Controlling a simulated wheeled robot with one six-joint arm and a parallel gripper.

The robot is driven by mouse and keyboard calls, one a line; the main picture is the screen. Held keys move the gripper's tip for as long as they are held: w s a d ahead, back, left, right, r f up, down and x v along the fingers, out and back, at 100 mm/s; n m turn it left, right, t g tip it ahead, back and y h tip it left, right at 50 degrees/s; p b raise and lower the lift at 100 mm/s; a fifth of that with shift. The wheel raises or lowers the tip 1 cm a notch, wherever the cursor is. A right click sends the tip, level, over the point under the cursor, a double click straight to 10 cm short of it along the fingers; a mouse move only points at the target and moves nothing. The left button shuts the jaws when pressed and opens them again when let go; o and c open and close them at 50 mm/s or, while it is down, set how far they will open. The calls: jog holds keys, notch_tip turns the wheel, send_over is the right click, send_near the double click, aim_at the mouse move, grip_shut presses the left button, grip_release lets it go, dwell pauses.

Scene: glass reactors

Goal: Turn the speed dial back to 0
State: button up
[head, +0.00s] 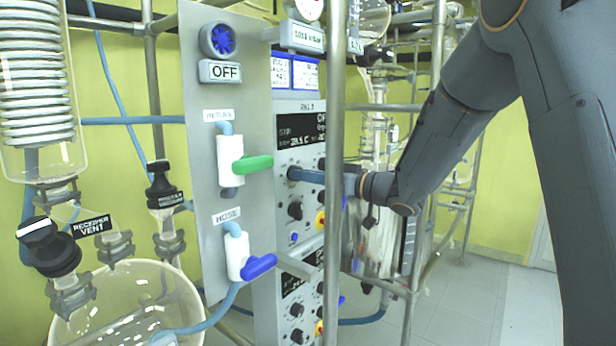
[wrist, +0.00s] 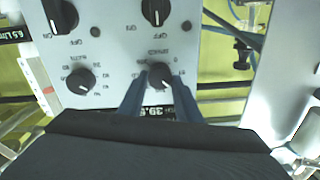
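The speed dial (wrist: 160,76) is a black round knob on a light grey control panel, with its lettering upside down in the wrist view. My gripper (wrist: 161,82) has its two blue-grey fingers on either side of this dial, with the tips close against its sides. The fingers appear shut on it. Its pointer angle is hard to read between the fingers. In the head view my gripper (head: 292,173) reaches from the right to the upper unit's panel (head: 284,222), and its fingertips hide the dial there.
Another black dial (wrist: 80,81) sits beside it, with two larger knobs (wrist: 60,15) (wrist: 155,11) nearby. A vertical metal post (head: 334,120) stands close to my gripper. A valve board with green (head: 252,165) and blue (head: 258,267) handles stands left of the unit.

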dwell(0.3)
jog(key=n+h+b, duration=0.1)
jog(key=n+b, duration=1.4)
jog(key=n, duration=0.2)
jog(key=shift+a, duration=0.1)
jog(key=shift+s+n+b, duration=0.1)
jog(key=shift+n+b, duration=0.2)
dwell(0.4)
jog(key=o, duration=1)
jog(key=shift+o, duration=0.2)
